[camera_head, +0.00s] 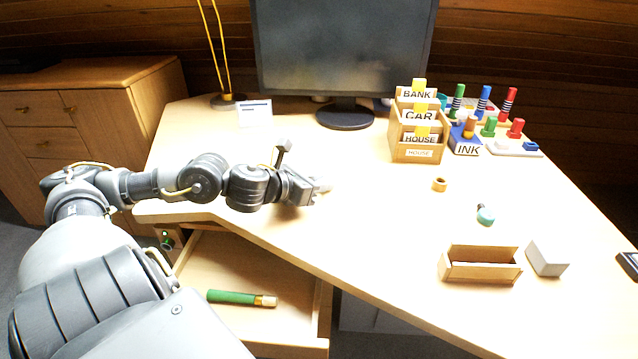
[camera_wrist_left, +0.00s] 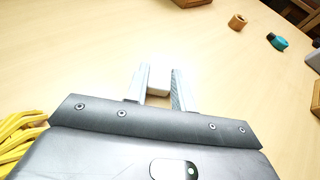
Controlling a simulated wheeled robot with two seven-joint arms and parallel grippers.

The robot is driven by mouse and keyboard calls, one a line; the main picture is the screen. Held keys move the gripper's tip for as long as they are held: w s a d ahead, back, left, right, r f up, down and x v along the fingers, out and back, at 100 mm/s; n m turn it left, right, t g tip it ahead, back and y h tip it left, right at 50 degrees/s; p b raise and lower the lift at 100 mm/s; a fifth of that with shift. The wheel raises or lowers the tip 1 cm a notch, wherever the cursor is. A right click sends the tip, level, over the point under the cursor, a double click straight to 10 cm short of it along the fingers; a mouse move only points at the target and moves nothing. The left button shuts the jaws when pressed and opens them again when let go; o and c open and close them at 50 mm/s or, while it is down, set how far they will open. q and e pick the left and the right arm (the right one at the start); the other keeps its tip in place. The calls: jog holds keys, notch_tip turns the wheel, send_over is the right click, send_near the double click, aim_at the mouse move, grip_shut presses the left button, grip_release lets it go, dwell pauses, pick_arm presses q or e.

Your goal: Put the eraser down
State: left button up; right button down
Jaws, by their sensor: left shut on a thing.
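My left gripper (camera_head: 318,187) is low over the desk, left of the middle, near the desk's front edge. In the left wrist view the fingers (camera_wrist_left: 158,88) are shut on a small pale block, the eraser (camera_wrist_left: 158,78), which sits between their tips. In the head view the eraser (camera_head: 325,184) is mostly hidden by the fingers. I cannot tell whether it touches the desk top. My right gripper is not in view.
The desk (camera_head: 370,215) is clear around the gripper. To the right lie a wooden ring (camera_head: 439,184), a teal-ended item (camera_head: 486,215), an open wooden box (camera_head: 480,265) and a grey-white block (camera_head: 547,259). An open drawer (camera_head: 235,265) holds a green stick (camera_head: 232,297).

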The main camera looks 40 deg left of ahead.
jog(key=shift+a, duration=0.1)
pick_arm(q)
jog(key=o, duration=1)
jog(key=shift+c, duration=0.2)
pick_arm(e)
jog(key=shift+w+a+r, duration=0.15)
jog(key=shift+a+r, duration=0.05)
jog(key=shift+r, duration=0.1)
